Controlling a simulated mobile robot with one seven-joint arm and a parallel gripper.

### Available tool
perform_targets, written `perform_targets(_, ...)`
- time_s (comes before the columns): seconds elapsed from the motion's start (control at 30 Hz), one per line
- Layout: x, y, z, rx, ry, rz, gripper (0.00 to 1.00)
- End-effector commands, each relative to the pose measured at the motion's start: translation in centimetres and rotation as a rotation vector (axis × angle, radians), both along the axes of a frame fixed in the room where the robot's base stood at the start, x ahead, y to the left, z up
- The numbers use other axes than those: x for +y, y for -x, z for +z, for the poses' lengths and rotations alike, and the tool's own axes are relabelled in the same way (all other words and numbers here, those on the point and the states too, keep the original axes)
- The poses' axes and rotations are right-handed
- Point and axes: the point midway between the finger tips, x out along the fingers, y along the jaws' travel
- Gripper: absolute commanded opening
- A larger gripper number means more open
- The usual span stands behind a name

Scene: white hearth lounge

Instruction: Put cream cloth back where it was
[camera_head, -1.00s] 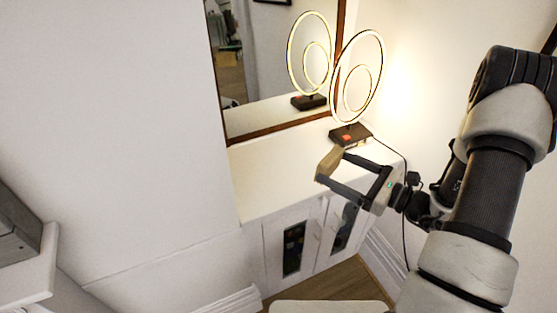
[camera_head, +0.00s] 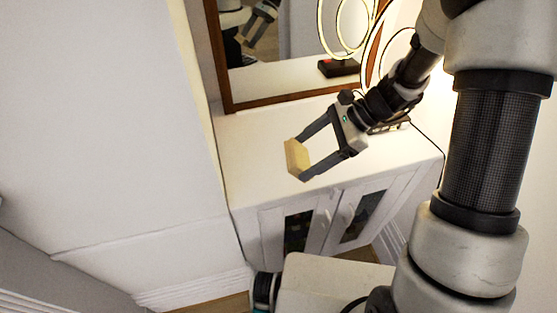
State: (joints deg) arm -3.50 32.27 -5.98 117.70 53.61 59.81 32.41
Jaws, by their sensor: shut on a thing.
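The cream cloth (camera_head: 297,158) is a small, folded, tan-cream piece between the fingertips of my gripper (camera_head: 299,159). My gripper is shut on it and holds it over the front left part of the white cabinet top (camera_head: 255,150). The cloth appears to be above the surface, but the exact gap cannot be told. Part of the cloth is hidden by the fingers.
A ring lamp (camera_head: 381,50) stands at the back right of the cabinet, partly hidden by my arm. A brown-framed mirror (camera_head: 290,75) rises behind the top and reflects the lamp and my arm. The cabinet top's left part is bare. A white wall (camera_head: 100,120) borders the left.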

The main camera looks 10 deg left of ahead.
Motion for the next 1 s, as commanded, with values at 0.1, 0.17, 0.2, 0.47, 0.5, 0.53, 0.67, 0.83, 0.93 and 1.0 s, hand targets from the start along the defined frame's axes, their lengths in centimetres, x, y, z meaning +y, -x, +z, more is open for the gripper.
perform_targets(0.1, 1.4, -0.2, -2.3, -0.084, 0.234, 0.075, 0.60)
perform_targets(0.17, 1.8, -0.9, -2.9, -0.119, 0.337, 0.092, 0.60)
perform_targets(0.2, 2.1, -1.4, -3.1, -0.140, 0.398, 0.100, 0.60)
perform_targets(0.47, 6.0, -6.9, -2.1, -0.261, 0.718, 0.143, 0.60)
perform_targets(0.5, 6.7, -7.6, -1.6, -0.271, 0.746, 0.147, 0.60)
perform_targets(0.53, 7.1, -8.0, -1.2, -0.279, 0.764, 0.152, 0.60)
perform_targets(0.67, 8.6, -9.3, 0.1, -0.299, 0.810, 0.165, 0.60)
perform_targets(0.83, 9.2, -9.7, 0.3, -0.305, 0.832, 0.174, 0.60)
perform_targets(0.93, 9.3, -9.7, -1.0, -0.302, 0.834, 0.175, 0.60)
perform_targets(1.0, 9.3, -9.7, -2.2, -0.303, 0.834, 0.175, 0.60)
